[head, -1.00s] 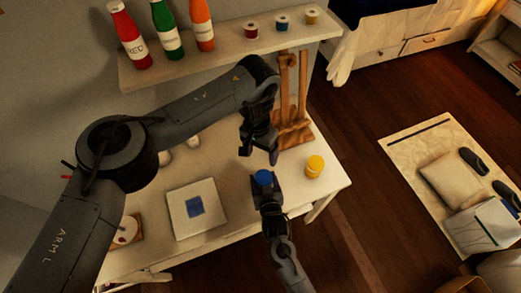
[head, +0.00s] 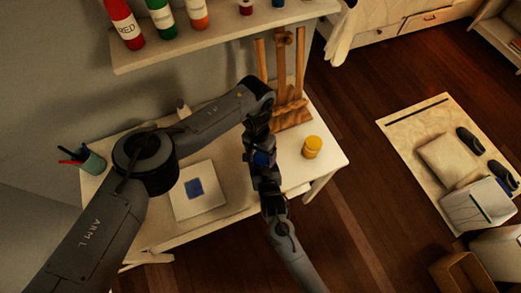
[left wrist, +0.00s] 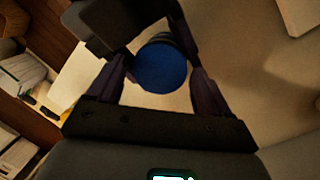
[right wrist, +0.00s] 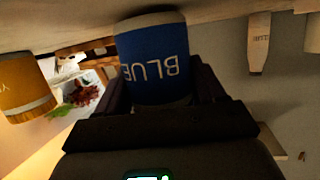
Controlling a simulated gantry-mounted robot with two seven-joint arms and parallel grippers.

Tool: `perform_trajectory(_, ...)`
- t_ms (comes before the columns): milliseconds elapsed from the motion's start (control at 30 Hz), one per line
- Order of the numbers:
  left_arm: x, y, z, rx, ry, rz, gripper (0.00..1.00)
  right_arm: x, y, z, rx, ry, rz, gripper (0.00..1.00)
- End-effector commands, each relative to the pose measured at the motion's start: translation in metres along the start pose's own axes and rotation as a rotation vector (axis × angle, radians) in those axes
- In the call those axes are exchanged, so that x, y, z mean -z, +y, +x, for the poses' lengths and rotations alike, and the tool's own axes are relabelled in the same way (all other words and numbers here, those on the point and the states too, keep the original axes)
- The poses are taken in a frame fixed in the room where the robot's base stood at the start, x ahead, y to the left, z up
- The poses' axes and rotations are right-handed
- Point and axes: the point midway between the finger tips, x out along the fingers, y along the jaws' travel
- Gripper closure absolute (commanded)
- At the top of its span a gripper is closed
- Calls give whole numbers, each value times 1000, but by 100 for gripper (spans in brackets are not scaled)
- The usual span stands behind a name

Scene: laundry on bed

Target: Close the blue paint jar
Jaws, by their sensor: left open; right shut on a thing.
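The blue paint jar (right wrist: 155,60) has a blue band with the word BLUE, upside down in the right wrist view. My right gripper (right wrist: 158,92) is shut on the jar's sides. Its round blue top (left wrist: 162,72) shows in the left wrist view, between the fingers of my left gripper (left wrist: 163,85). The left fingers are open on either side of it; I cannot tell whether they touch it. In the head view the left gripper (head: 259,148) is right above the right gripper (head: 266,175), with a bit of blue between them. Whether the blue top is a lid or paint is unclear.
A yellow jar (head: 312,147) stands on the white table (head: 237,203) to the right, near a wooden easel (head: 290,110). A canvas with a blue square (head: 197,191) lies left of the grippers. A shelf with bottles (head: 225,33) is above the table.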

Motion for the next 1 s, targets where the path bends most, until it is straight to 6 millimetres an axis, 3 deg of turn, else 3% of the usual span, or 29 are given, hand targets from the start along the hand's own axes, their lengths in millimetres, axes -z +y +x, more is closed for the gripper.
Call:
perform_trajectory(267, 0, 0, 0, 0, 0, 0, 20, 1, 0, 0, 0, 2, 0, 100)
perform_trajectory(600, 0, 0, 0, -1, -1, 0, 72, 1, 0, 0, 0, 2, 0, 100)
perform_trajectory(1000, 0, 1, 1, 7, -9, 53, 75, 1, 0, 0, 0, 2, 1, 100)
